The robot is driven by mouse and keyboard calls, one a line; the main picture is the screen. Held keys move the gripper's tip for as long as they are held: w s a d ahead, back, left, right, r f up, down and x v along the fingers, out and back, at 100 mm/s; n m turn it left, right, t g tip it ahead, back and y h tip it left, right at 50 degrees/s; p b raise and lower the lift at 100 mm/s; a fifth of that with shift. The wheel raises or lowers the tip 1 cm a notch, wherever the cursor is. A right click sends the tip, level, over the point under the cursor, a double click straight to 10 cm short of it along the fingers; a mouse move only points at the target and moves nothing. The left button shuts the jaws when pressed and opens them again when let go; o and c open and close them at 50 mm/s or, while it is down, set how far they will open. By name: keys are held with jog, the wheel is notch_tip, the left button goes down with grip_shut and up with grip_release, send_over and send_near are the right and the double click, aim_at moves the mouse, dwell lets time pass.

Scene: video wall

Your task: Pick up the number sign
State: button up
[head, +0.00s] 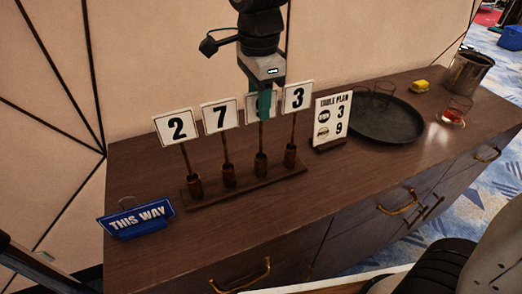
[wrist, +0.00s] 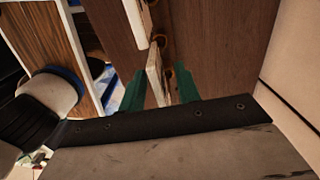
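Several white number signs on wooden sticks stand in a row in a dark wooden rack (head: 245,192): the 2 sign (head: 177,126), the 7 sign (head: 220,115), a third sign (head: 250,108) and the 3 sign (head: 298,96). My gripper (head: 264,104) is at the third sign, and its green finger covers most of that sign's face, so its number is unreadable. In the wrist view a pale sign plate (wrist: 154,74) shows almost edge-on between my two green fingers, with gaps beside it. My gripper is open around it, and the sign still stands in the rack.
A blue THIS WAY sign (head: 137,218) stands at left. The wall is close behind.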

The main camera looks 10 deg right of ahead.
aim_at(261, 138)
jog(key=shift+f, duration=1.35)
grip_shut()
